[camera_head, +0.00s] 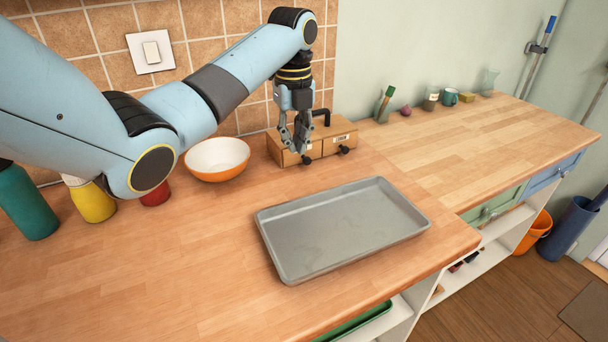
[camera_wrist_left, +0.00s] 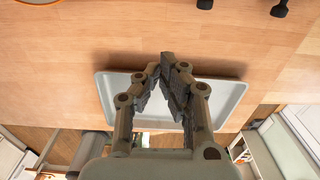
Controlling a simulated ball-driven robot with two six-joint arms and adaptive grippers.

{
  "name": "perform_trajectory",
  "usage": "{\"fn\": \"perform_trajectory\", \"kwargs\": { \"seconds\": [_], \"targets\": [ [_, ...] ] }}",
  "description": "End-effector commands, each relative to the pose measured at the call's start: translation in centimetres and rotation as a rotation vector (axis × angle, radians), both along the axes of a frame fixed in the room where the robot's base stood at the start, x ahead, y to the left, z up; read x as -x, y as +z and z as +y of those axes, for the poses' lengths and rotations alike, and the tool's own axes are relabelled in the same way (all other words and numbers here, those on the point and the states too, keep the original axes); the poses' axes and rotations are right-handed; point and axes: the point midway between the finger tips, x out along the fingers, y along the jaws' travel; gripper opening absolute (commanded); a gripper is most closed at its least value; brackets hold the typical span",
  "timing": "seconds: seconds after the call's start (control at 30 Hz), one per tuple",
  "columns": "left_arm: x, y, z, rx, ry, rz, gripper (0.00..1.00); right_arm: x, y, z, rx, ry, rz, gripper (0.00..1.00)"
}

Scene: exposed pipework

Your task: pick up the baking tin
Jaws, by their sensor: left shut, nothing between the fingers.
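The baking tin (camera_head: 340,228) is a grey, shallow, rectangular tray lying flat on the wooden counter near its front edge. In the left wrist view the tin (camera_wrist_left: 232,100) is partly hidden behind my fingers. My left gripper (camera_head: 303,150) points down above the counter, behind the tin and in front of the small wooden drawer box. It is apart from the tin. In the left wrist view the fingertips of my left gripper (camera_wrist_left: 165,62) come together with nothing between them. My right gripper is in neither view.
The wooden drawer box (camera_head: 332,137) with dark knobs stands behind the tin. An orange-and-white bowl (camera_head: 217,158) is left of it. A teal bottle (camera_head: 24,203) and a yellow bottle (camera_head: 92,203) stand far left. The counter (camera_head: 130,290) left of the tin is clear.

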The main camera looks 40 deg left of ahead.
Motion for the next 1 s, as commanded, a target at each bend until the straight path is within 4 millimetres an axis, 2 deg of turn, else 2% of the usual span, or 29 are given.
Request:
{"fn": "perform_trajectory", "kwargs": {
  "seconds": [0.13, 0.27, 0.63, 0.7, 0.8, 1.0],
  "targets": [
    [0.1, -0.8, 0.0, 0.002, 0.001, 0.004, 0.00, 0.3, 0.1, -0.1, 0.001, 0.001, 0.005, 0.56],
    [0.1, -2.6, -0.1, 0.003, 0.001, 0.006, 0.00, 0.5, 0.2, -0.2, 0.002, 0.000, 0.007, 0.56],
    [0.1, -10.4, -0.1, 0.001, 0.000, 0.005, 0.00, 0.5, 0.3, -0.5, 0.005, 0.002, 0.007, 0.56],
    [0.6, -9.8, -1.5, 0.004, -0.003, 0.002, 0.00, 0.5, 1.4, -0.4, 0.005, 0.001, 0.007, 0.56],
    [1.1, -9.8, -2.6, 0.001, -0.002, 0.000, 0.00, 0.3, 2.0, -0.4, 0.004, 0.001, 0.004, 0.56],
    [1.6, -9.9, -3.7, 0.000, 0.000, 0.000, 0.00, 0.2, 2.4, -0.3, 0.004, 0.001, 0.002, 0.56]
  ]
}}
